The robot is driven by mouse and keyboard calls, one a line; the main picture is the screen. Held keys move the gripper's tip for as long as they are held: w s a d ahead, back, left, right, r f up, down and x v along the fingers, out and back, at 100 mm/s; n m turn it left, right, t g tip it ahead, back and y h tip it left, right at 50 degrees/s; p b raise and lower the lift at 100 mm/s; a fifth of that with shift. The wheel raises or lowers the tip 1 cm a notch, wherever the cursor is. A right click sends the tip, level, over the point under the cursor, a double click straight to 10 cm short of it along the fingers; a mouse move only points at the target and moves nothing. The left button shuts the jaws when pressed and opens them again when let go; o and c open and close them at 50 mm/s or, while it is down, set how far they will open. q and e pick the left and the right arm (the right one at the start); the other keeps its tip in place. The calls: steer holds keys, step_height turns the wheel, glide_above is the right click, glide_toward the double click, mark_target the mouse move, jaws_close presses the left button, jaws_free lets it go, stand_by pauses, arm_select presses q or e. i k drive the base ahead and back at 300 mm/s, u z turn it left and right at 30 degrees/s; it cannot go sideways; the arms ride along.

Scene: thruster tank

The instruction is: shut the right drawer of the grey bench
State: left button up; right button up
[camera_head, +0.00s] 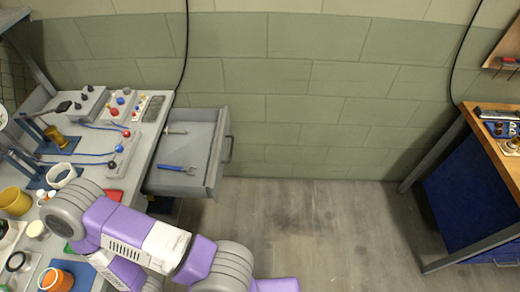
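The grey bench (148,137) runs along the left side. One of its grey drawers (217,160) is pulled out to the right and stands open. The drawer's dark handle (230,149) is on its outer front. Inside lie a blue-handled tool (179,169) and a small light-coloured tool (176,131). A purple and grey arm of mine crosses the lower left, below the drawer and apart from it in the picture. Neither gripper shows in this view.
The bench top carries several switch boxes, such as a white one with coloured knobs (121,104), cables and cups. A wooden-topped bench with a blue cabinet (468,200) stands at the right. The grey floor (315,215) between is clear.

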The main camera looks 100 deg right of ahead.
mark_target(204, 147)
steer(key=z, duration=2.1)
steer(key=k, duration=0.2)
steer(key=z, duration=1.85)
steer(key=i, duration=0.4)
steer(key=u, duration=2.4)
